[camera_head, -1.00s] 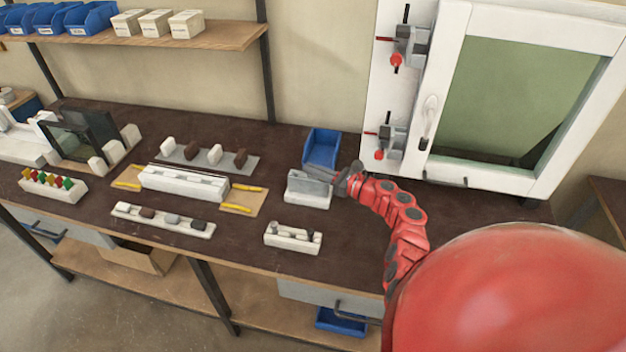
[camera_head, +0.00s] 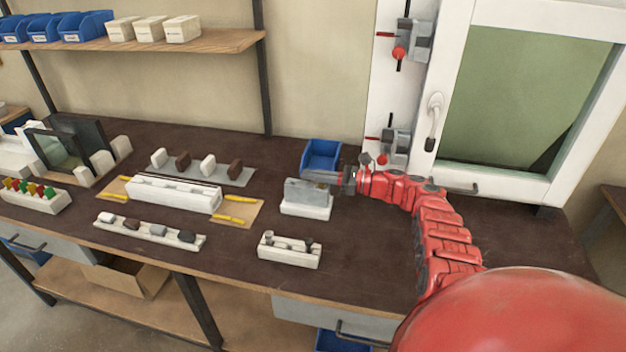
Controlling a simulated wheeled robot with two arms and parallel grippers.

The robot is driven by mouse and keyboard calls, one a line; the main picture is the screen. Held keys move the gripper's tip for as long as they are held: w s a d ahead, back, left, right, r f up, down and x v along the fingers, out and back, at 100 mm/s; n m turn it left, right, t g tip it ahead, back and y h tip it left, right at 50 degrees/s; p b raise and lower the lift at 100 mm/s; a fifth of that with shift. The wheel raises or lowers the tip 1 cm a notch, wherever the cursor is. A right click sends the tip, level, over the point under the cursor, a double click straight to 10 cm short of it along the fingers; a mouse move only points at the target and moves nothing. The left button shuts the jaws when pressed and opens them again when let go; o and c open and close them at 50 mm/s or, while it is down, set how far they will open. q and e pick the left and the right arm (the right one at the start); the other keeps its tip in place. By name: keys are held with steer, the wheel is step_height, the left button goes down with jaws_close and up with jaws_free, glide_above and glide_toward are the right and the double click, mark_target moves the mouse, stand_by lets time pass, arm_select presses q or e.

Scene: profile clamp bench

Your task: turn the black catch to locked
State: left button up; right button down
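My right gripper (camera_head: 344,182) is at the right end of a white block with a grey upright plate (camera_head: 305,193) on the bench. Its dark fingers are small and partly merge with dark parts around them, so I cannot tell whether they are open or whether they touch the block. No black catch stands out clearly, and its position cannot be read. Small dark parts show near the gripper and on two grey clamps, an upper one (camera_head: 413,42) and a lower one (camera_head: 398,144), on the white panel. My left gripper is not in view.
A blue bin (camera_head: 321,155) stands just behind the block. A white fixture (camera_head: 289,252) stands in front of it. A long white profile block (camera_head: 175,194) and a strip of small pieces (camera_head: 150,232) lie to the left. A white-framed window (camera_head: 450,100) rises behind my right arm.

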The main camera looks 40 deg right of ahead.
stand_by(0.3)
steer(key=c, duration=1)
jaws_free()
steer(key=shift+w, duration=0.1)
steer(key=shift+c, duration=0.2)
steer(key=v, duration=0.7)
steer(key=shift+s+d, duration=0.15)
steer(key=shift+s, duration=0.05)
